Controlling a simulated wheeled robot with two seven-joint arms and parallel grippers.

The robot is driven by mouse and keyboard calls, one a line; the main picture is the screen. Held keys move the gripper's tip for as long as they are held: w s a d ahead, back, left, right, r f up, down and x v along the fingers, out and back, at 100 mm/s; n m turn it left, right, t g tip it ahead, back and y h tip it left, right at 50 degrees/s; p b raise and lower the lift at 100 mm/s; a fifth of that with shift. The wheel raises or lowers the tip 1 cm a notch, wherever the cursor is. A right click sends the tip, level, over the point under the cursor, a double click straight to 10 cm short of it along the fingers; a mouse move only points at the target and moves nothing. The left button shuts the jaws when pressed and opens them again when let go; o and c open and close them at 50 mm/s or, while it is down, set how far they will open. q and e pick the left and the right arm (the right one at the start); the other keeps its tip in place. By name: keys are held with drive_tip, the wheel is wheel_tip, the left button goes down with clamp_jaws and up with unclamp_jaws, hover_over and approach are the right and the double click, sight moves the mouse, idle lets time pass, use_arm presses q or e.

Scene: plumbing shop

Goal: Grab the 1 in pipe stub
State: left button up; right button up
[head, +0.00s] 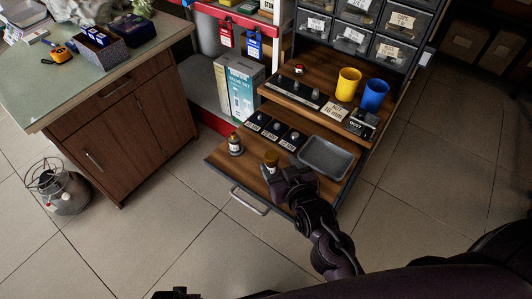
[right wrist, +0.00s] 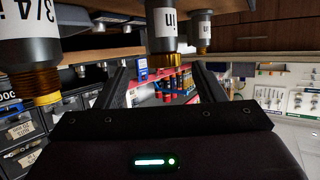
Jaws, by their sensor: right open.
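Three dark pipe stubs with brass ends and white labels show in the right wrist view, which is upside down. The middle stub (right wrist: 165,35) has a label ending in "in"; its number is out of sight. It lines up with the gap between the open fingers of my right gripper (right wrist: 166,88). The stub marked "3/4 i" (right wrist: 28,50) is close at the left, and a smaller stub (right wrist: 201,32) is farther off.
The stubs stand on a pulled-out wooden drawer (head: 222,163) with a grey tray (head: 325,157) at its right. A workbench (head: 60,92) is at the left.

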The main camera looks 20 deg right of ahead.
sight(272, 157)
drive_tip(key=shift+w+f, duration=0.25)
drive_tip(key=shift+w, duration=0.45)
drive_tip(key=x, duration=0.3)
drive_tip(key=b+x, duration=0.1)
drive_tip(key=x, duration=0.1)
drive_tip(key=shift+w+a+f, duration=0.1)
drive_tip(key=shift+w+a, duration=0.15)
drive_tip(key=shift+a, duration=0.05)
use_arm(q)
drive_tip(key=r, duration=0.2)
drive_tip(key=d+r, duration=0.1)
drive_tip(key=shift+w, duration=0.4)
use_arm(e)
clamp_jaws()
